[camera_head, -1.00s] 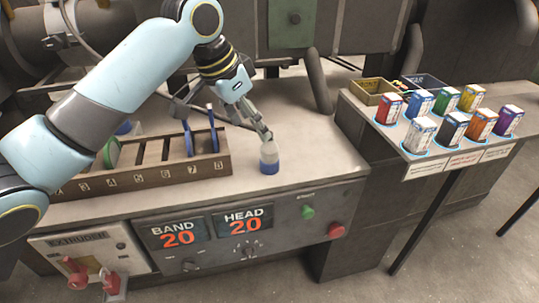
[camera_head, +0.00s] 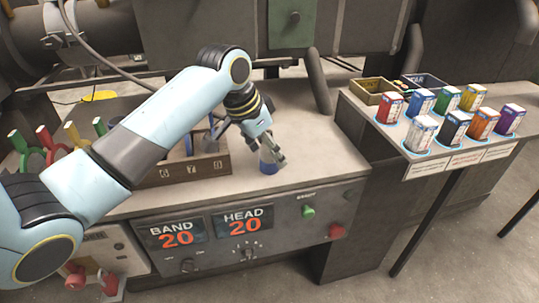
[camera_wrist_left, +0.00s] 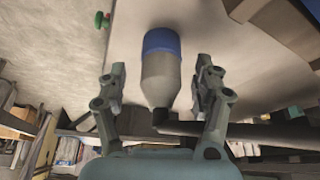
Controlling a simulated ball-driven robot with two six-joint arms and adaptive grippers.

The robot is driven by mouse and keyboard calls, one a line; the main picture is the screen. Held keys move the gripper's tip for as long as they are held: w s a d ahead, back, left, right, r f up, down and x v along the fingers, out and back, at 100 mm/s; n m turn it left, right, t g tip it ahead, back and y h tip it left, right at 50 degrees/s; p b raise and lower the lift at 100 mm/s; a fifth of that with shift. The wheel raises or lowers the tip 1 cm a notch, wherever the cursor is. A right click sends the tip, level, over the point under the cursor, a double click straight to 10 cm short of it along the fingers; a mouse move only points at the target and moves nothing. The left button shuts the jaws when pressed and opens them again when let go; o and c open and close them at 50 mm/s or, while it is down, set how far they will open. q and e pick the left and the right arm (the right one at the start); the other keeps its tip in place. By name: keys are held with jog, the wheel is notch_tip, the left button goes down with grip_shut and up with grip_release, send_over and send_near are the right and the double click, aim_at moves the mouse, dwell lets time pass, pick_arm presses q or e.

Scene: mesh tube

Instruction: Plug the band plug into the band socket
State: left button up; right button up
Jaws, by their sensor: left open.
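I cannot make out which parts are the band plug and band socket. Red plug-like fittings (camera_head: 75,276) show on the pale extruder panel (camera_head: 128,262) at the lower left, partly behind my left arm. My left gripper (camera_head: 273,150) is far from them, above the right part of the bench. It is open around a small bottle with a blue base (camera_head: 268,167). In the left wrist view the bottle (camera_wrist_left: 160,78) lies between the two open fingers (camera_wrist_left: 160,92), with a gap on each side. My right gripper is not in view.
A slotted wooden rack (camera_head: 190,172) stands left of the bottle, partly behind my arm. The control front (camera_head: 190,255) shows BAND 20 and HEAD 20. Several coloured boxes (camera_head: 455,127) stand on the right side table (camera_head: 385,132). The bench right of the bottle is clear.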

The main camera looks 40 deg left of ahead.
pick_arm(q)
jog(key=shift+x, duration=0.85)
jog(key=c, duration=1.2)
jog(key=shift+r, duration=0.1)
jog(key=shift+r, duration=0.4)
jog(key=r, duration=0.3)
jog(key=shift+s+d+r, duration=0.2)
jog(key=shift+d+r, duration=0.1)
jog(key=shift+r, duration=0.1)
jog(key=s+d+r, duration=0.2)
jog(key=d, duration=0.1)
jog(key=s+d+r, duration=0.2)
jog(key=d, duration=0.1)
jog(key=s+d+r, duration=0.2)
jog(key=shift+s+d+r+p, duration=0.2)
jog(key=shift+d+p, duration=0.2)
